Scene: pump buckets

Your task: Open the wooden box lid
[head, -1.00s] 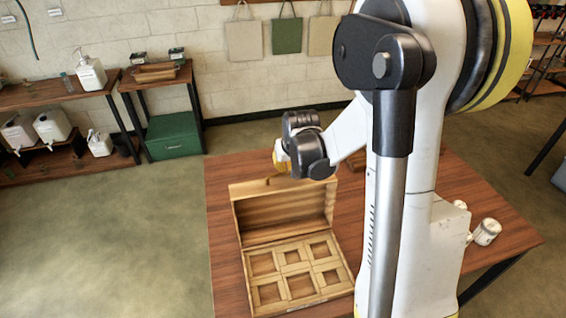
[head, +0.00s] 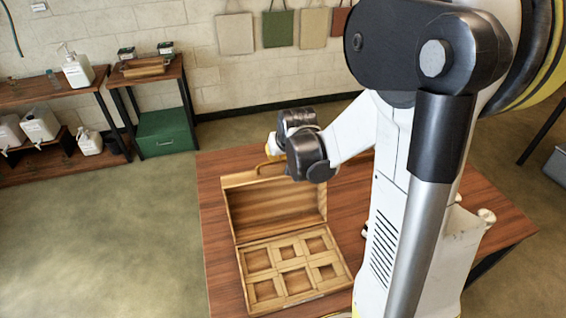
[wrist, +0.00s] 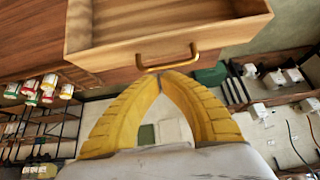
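The wooden box (head: 292,272) stands on the table, its several square compartments showing. Its lid (head: 275,205) is raised, about upright at the back edge, with its striped inner side facing the head camera. In the wrist view the lid (wrist: 165,50) fills the top, with a brass handle (wrist: 168,66) on its edge. My gripper (head: 272,148) is just behind the lid's top edge, partly hidden by my wrist. In the wrist view the yellow fingers (wrist: 161,78) meet at their tips right by the handle; I cannot tell whether they touch it.
The brown table (head: 215,215) has bare wood left of the box. My arm covers much of its right side. Shelves with white bottles (head: 78,70) and a green bin (head: 165,132) stand at the back left.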

